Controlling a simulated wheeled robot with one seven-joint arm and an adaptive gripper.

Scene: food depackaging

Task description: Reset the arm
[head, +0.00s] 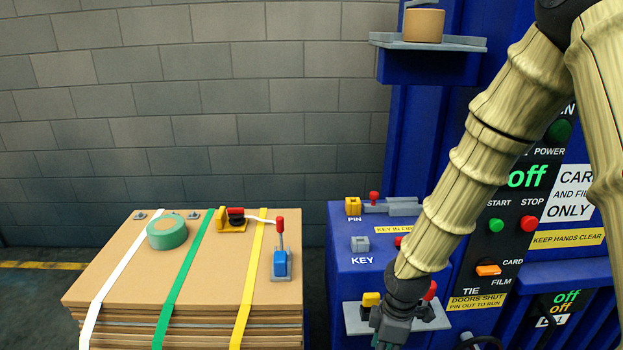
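My arm reaches down from the top right across the blue machine (350,275). My gripper (384,338) points down at the bottom edge of the head view, over or in front of a small grey shelf (437,318) on the machine. Its fingertips are partly cut off by the frame, so I cannot tell whether it is open, shut or holding anything. A yellow block (371,299) and a red knob (431,290) show beside my wrist.
A strapped cardboard stack (125,255) stands at left, bearing green tape (167,232), a yellow-and-black tool (231,220) and a blue red-knobbed lever (280,262). A shelf (428,44) holds a brown roll (424,25). The control panel (500,245) is partly hidden by my arm.

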